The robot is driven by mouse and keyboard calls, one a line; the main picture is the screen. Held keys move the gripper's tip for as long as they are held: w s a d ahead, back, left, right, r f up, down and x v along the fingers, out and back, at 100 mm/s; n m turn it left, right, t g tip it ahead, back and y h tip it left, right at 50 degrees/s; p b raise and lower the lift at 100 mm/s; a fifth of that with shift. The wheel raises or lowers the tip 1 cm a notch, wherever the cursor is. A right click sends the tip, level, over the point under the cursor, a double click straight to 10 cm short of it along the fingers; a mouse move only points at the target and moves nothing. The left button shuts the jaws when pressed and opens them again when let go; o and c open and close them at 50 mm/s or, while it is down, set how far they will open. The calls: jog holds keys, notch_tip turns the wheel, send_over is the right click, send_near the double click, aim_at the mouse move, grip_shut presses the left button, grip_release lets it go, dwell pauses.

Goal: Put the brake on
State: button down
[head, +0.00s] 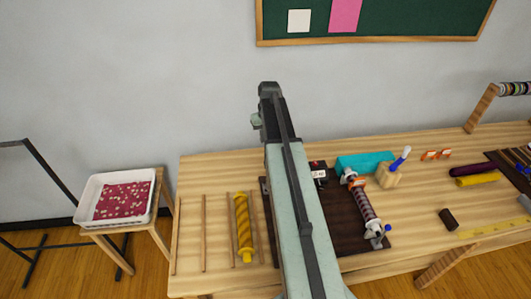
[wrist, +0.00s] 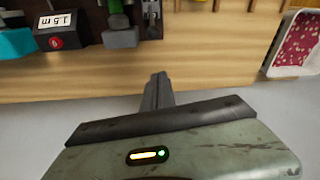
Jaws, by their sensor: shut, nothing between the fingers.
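My gripper (head: 269,92) is raised before the wall, past the table's back edge. In the wrist view its fingers (wrist: 157,90) are shut and empty, pointing towards the table edge, apart from everything. A dark board (head: 345,222) on the table carries a striped roll (head: 365,203). Near it is a black box (head: 319,174); in the wrist view it has a "1.5 m" display and a red button (wrist: 57,43). Beside it there stands a green part (wrist: 116,8) on a dark block (wrist: 121,38). I cannot tell which part is the brake. My arm hides the board's left middle.
A yellow twisted roll (head: 243,228) lies among thin wooden rods at left. A white tray (head: 118,198) rests on a stool. The wall stands close behind the table.

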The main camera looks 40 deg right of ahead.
notch_tip(320, 180, down, 9)
jog(key=s+a+b, duration=0.1)
jog(key=s+b, duration=0.1)
jog(key=b, duration=0.6)
jog(key=shift+s+b, duration=0.15)
jog(key=shift+b, duration=0.25)
